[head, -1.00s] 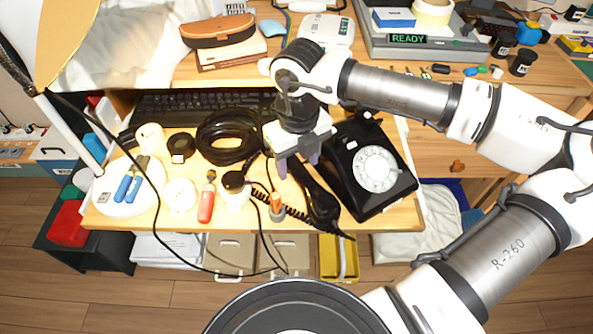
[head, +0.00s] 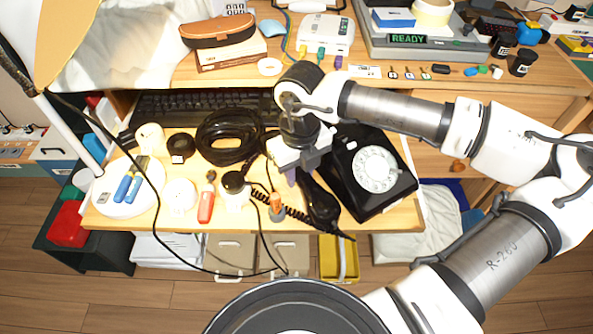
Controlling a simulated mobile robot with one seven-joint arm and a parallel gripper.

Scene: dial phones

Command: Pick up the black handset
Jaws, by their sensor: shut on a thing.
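The black handset (head: 322,207) lies lengthwise on the wooden desk, just left of the black dial phone (head: 352,187). Its coiled cord (head: 292,212) runs off to the left. My gripper (head: 299,178) points down at the handset's far part and is shut on it. The gripper body and wrist hide the handset's far end. I cannot tell whether the handset is clear of the desk.
A coiled black cable (head: 228,137) and a keyboard (head: 190,108) lie behind and left. An orange-handled tool (head: 206,205), an orange-topped item (head: 276,205) and a white round tray (head: 130,190) are to the left. The desk's front edge is close.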

